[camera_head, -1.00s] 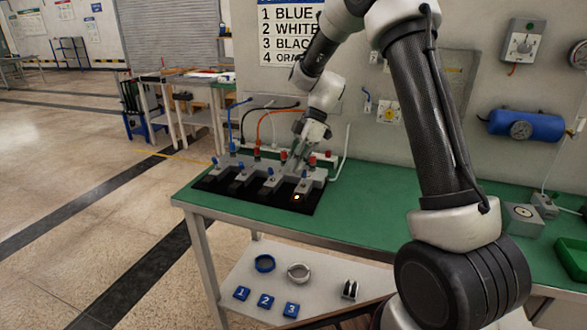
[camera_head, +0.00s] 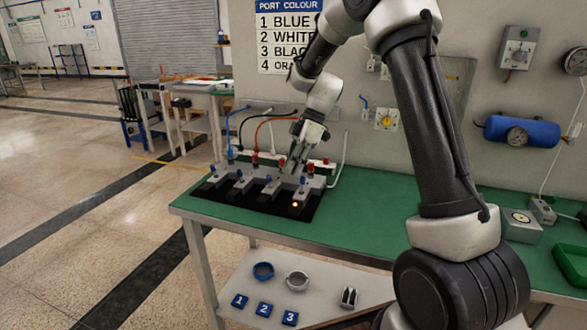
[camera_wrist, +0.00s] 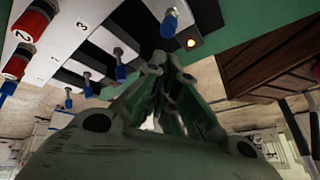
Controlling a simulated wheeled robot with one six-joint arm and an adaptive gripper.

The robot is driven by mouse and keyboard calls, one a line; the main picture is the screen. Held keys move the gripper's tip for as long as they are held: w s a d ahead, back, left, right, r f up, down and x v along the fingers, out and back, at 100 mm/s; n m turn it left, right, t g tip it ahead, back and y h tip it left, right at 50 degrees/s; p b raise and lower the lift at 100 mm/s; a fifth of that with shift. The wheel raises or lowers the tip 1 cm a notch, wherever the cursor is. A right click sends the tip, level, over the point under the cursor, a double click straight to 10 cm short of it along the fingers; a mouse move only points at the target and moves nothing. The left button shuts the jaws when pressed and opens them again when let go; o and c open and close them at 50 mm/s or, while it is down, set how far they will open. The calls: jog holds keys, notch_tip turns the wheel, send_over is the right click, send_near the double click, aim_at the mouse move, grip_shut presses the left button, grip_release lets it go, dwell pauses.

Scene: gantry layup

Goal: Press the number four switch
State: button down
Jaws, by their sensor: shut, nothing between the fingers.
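The switch panel (camera_head: 257,207) is a dark base with grey blocks on the green bench, carrying several blue-tipped toggle switches. In the wrist view that blue-tipped switch (camera_wrist: 170,20) and the lamp (camera_wrist: 191,43) are just beyond my fingertips. I cannot read a number four beside it. My gripper (camera_head: 289,172) is shut and empty, pointing down over the panel's right part, close behind the end switch. I cannot tell whether it touches anything.
Red plugs and blue, black and orange cables (camera_head: 262,122) run along the panel's back. A port colour chart (camera_head: 289,38) hangs on the wall. Numbered blue tiles (camera_head: 264,309) and rings lie on the lower shelf. The bench (camera_head: 350,222) right of the panel is clear.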

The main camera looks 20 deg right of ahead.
jog(key=a+r, duration=0.1)
jog(key=a, duration=0.3)
jog(key=w+d+v, duration=0.1)
jog(key=v, duration=0.9)
jog(key=shift+w+f, duration=0.15)
jog(key=shift+f, duration=0.3)
